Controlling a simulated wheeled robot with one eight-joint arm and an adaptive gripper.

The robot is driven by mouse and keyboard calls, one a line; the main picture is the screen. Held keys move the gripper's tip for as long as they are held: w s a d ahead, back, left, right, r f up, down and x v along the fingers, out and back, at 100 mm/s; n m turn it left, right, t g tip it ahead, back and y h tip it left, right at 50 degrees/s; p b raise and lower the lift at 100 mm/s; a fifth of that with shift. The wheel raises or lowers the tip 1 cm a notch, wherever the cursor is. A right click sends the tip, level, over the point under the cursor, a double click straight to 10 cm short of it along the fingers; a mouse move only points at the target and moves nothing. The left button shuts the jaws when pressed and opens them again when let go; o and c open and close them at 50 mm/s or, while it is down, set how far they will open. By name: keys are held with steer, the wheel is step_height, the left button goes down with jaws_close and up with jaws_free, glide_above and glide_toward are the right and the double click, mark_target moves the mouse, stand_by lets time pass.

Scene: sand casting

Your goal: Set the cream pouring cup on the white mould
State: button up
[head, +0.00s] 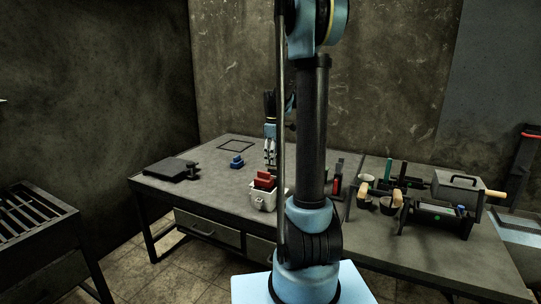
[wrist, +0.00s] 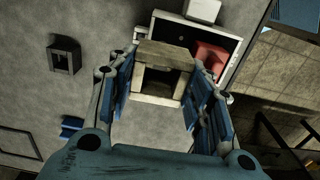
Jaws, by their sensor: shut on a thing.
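In the wrist view, my gripper (wrist: 165,95) is shut on the cream pouring cup (wrist: 165,52), a tan, square, hollow block with a dark opening. The cup is held between the two blue-padded fingers. Behind it in that view is the white mould (wrist: 237,60), partly hidden, with a dark inside and a red piece (wrist: 211,57). In the head view, my gripper (head: 270,158) points down just above the white mould (head: 262,202), which stands near the table's front edge with the red piece (head: 264,181) at its top. I cannot make out the cup clearly there.
A blue block (head: 236,162) and a thin dark frame (head: 236,146) lie on the table behind the mould. A black plate (head: 172,169) lies at left. Cups, tools and a dark box (head: 458,188) crowd the right side. The table's left middle is mostly clear.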

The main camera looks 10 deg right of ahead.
mark_target(274, 167)
steer(key=shift+f, duration=2.75)
steer(key=shift+f, duration=0.5)
steer(key=o, duration=1.4)
steer(key=shift+c, duration=0.2)
steer(key=shift+r, duration=0.1)
